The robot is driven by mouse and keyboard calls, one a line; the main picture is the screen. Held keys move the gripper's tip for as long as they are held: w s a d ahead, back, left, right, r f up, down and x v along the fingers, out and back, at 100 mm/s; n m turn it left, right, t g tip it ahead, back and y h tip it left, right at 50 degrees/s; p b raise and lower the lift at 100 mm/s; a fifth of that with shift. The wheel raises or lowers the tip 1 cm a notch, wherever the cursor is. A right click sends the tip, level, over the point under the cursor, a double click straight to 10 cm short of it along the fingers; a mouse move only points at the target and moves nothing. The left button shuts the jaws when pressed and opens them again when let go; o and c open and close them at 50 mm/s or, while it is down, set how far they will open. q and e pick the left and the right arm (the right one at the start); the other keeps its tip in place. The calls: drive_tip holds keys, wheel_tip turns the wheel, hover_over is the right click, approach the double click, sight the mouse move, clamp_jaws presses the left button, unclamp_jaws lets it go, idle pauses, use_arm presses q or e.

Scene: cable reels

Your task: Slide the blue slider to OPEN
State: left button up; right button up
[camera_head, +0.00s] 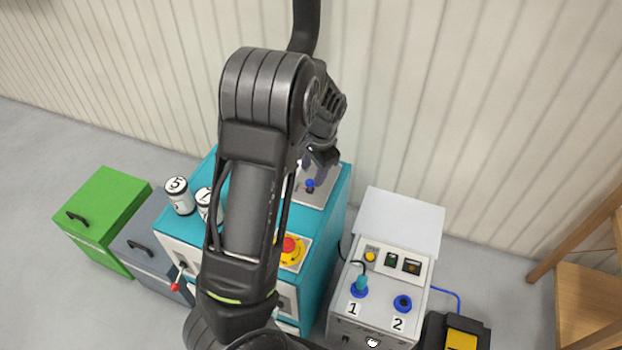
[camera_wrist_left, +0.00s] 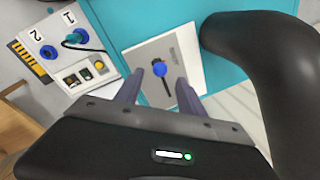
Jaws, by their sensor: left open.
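The blue slider (camera_head: 310,184) stands on a light grey plate (camera_head: 318,198) on the teal cabinet top, partly behind my left arm in the head view. In the left wrist view the blue slider knob (camera_wrist_left: 160,69) sits at the upper part of a dark slot on the plate (camera_wrist_left: 185,45). My left gripper (camera_wrist_left: 158,80) is open, with one finger on each side of the knob in that view. I cannot tell whether the fingers touch it. The plate's label is too small to read. My right gripper does not show.
A red button on a yellow base (camera_head: 291,250) is on the teal cabinet. White numbered cans (camera_head: 179,196) stand at its left. A grey box (camera_head: 376,328) with sockets and a teal plug (camera_head: 361,283) stands to the right. A green cabinet (camera_head: 104,211) is far left.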

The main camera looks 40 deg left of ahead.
sight(311, 180)
use_arm(q)
drive_tip(key=shift+w+a+f, duration=0.1)
drive_tip(key=shift+a+f, duration=0.15)
drive_tip(key=shift+f, duration=0.9)
drive_tip(key=shift+a+f, duration=0.2)
drive_tip(key=shift+f, duration=0.95)
drive_tip(key=shift+c, duration=0.3)
clamp_jaws()
